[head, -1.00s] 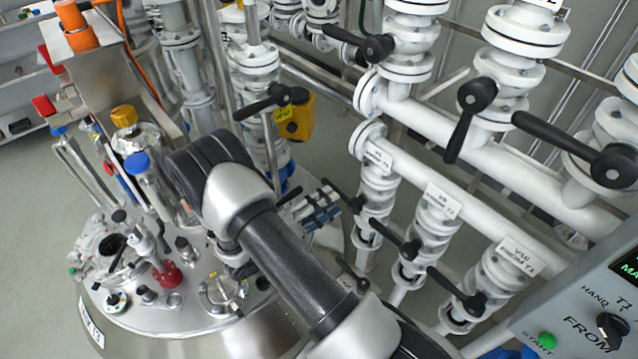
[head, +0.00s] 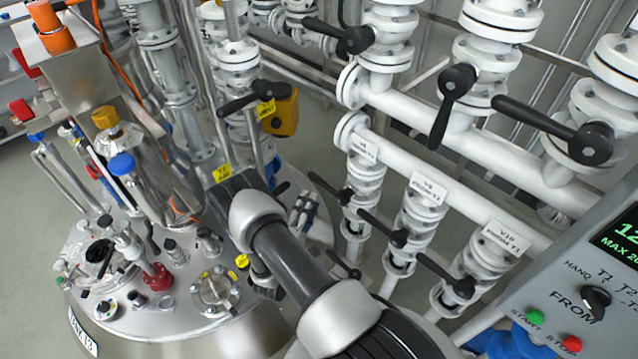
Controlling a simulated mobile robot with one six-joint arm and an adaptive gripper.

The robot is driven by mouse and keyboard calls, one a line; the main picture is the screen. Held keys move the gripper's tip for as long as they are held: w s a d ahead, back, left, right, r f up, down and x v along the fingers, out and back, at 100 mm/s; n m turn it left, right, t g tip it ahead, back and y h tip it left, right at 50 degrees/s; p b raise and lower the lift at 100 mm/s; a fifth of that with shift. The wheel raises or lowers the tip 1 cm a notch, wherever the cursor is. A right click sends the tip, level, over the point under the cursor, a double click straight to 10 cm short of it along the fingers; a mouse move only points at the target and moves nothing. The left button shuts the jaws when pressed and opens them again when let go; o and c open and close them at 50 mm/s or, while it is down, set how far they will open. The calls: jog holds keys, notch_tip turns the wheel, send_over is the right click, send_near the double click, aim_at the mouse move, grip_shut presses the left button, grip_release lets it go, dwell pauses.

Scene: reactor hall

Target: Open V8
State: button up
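The valve I take for V8 (head: 369,172) is the leftmost of three white valves hanging from the lower white pipe. Its small label (head: 365,149) is too blurred to read surely. Its black lever handle (head: 334,190) points up and left in the picture, like the levers of its two neighbours.
Valves labelled V9 (head: 428,190) and V10 (head: 502,237) stand to the right, with levers sticking out. Larger valves with black levers (head: 455,95) sit above. A steel reactor lid (head: 190,320) with fittings lies left. A grey control panel (head: 600,270) is at right.

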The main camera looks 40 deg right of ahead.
aim_at(319, 181)
jog(key=b+x, duration=0.1)
jog(key=x, duration=0.7)
jog(key=shift+w+d+r, duration=0.1)
jog(key=shift+w+d, duration=0.1)
jog(key=shift+d, duration=0.15)
jog(key=shift+c, duration=0.5)
grip_shut()
